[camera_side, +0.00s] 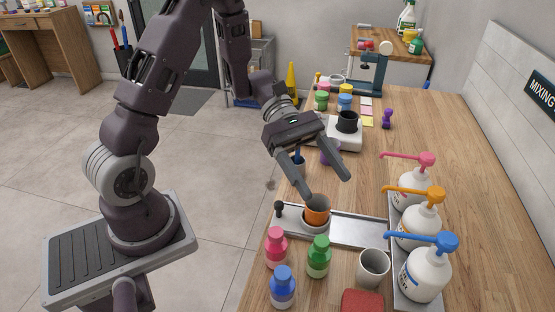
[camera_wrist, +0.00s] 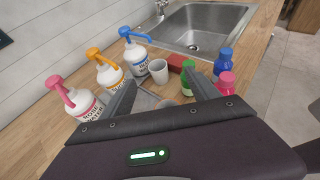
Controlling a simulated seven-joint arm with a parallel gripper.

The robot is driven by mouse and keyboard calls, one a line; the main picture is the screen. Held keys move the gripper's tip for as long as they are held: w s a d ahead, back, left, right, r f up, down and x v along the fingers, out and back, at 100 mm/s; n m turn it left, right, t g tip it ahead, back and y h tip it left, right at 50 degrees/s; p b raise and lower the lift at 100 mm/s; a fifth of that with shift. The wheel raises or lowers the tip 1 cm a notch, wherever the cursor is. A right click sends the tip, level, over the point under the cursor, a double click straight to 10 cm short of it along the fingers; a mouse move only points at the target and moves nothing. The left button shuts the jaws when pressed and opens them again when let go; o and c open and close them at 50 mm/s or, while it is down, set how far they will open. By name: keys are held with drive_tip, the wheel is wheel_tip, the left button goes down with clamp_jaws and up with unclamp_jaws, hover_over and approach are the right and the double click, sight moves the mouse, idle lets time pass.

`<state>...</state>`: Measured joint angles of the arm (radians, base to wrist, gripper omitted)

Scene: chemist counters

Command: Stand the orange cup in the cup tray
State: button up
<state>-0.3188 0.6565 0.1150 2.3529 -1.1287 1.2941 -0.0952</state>
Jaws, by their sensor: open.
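The orange cup (camera_side: 316,211) stands upright, or nearly so, in a round grey holder at the left end of the metal tray (camera_side: 358,230) in the side view. My gripper (camera_side: 328,187) is open, its fingers pointing down just above the cup. One fingertip shows close to the cup's rim and the other is up and to the right. Nothing is between the fingers. In the wrist view, my open gripper (camera_wrist: 161,75) has part of the metal tray (camera_wrist: 144,101) between its fingers. I cannot make out the orange cup there; my gripper's body hides the near area.
Pink (camera_side: 276,248), green (camera_side: 318,256) and blue (camera_side: 283,287) bottles stand in front of the tray. A white cup (camera_side: 372,267) and a red block (camera_side: 362,301) are nearby. Several pump bottles (camera_side: 419,221) line the right. A scale (camera_side: 343,133) stands behind. Bare counter (camera_side: 450,150) lies at right.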

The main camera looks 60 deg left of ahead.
drive_tip(key=s+r+m+g+y, duration=0.1)
drive_tip(key=s+r+m+y, duration=0.6)
drive_tip(key=s+m, duration=0.45)
drive_tip(key=s+a+r+m+t+y, duration=0.4)
drive_tip(key=a+m+t+y, duration=0.2)
drive_tip(key=shift+s+r+t, duration=0.15)
drive_tip(key=shift+s+t, duration=0.15)
